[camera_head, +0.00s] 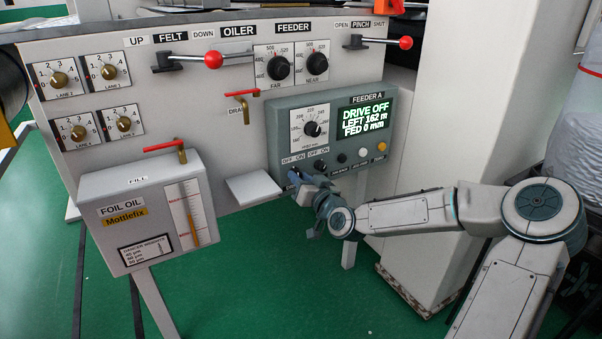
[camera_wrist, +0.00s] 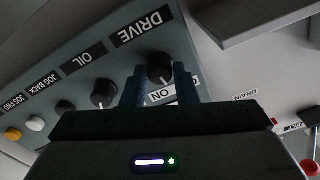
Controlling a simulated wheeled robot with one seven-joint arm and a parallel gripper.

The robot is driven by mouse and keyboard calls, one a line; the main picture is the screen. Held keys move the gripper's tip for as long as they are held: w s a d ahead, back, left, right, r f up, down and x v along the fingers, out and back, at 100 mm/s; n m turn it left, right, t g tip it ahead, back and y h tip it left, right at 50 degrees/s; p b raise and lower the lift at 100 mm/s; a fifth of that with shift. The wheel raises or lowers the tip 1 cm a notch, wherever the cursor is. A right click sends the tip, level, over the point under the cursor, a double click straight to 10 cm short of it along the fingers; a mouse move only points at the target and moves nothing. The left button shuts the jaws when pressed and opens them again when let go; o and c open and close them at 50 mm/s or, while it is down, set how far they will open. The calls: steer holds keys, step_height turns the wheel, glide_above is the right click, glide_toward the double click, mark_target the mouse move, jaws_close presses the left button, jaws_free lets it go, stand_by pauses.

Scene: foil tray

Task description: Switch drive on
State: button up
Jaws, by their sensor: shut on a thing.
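The feeder A panel (camera_head: 290,115) is a grey-green box with a lit screen (camera_head: 364,119) reading "DRIVE OFF, LEFT 162 m, FED 0 mm". An ON mark shows beside the knob; the OFF mark is mostly hidden by a finger. In the head view, my gripper (camera_head: 297,178) covers the drive knob at the panel's lower left.
The oil knob (camera_wrist: 104,93) is close beside my gripper; it also shows in the head view (camera_head: 320,166). Jog buttons (camera_head: 364,152) lie farther right. A white ledge (camera_head: 252,188) juts out left of my gripper. The foil oil box (camera_head: 145,215) stands farther left.

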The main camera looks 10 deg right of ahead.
steer(key=shift+m+p, duration=2.2)
steer(key=shift+m, duration=1.6)
steer(key=o, duration=1)
steer(key=shift+s, duration=0.1)
steer(key=p+v, duration=0.3)
steer(key=v, duration=1)
steer(key=shift+s+d, duration=0.1)
steer(key=shift+s, duration=0.2)
